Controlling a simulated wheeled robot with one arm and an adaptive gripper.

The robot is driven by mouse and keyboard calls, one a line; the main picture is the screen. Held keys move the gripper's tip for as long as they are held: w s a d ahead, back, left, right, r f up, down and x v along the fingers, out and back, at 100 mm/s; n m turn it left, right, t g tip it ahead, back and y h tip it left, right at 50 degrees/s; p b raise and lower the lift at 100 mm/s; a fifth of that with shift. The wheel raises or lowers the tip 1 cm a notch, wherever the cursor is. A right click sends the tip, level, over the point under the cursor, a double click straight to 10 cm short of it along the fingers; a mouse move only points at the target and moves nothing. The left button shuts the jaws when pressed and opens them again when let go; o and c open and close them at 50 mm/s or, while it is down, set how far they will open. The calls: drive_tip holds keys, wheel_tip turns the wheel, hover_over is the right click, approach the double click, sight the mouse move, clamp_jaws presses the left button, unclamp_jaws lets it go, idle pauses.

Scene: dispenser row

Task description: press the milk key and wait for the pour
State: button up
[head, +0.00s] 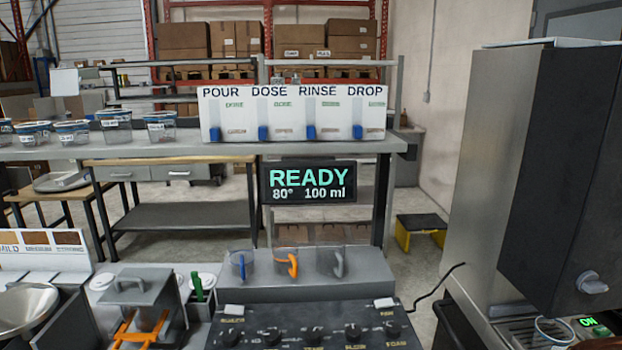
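No key that I can read as milk shows in the head view. A black control panel (310,325) at the bottom centre has several knobs and two pale keys, one at its left (235,310) and one at its right (384,303); their small labels are too blurred to read. A dark display (308,182) above reads READY, 80°, 100 ml. A large steel and black machine (480,170) stands at the right, with a green ON light (588,322) low down. A clear cup (553,331) is at its base, partly cut off. My gripper is not in view.
A white board (292,113) marked POUR, DOSE, RINSE, DROP has blue levers. Three jugs with blue, orange and grey handles (243,264) (291,262) (338,262) stand on a grey ledge. Lidded tubs (72,132) line the shelf at left. A metal bowl (25,308) is lower left.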

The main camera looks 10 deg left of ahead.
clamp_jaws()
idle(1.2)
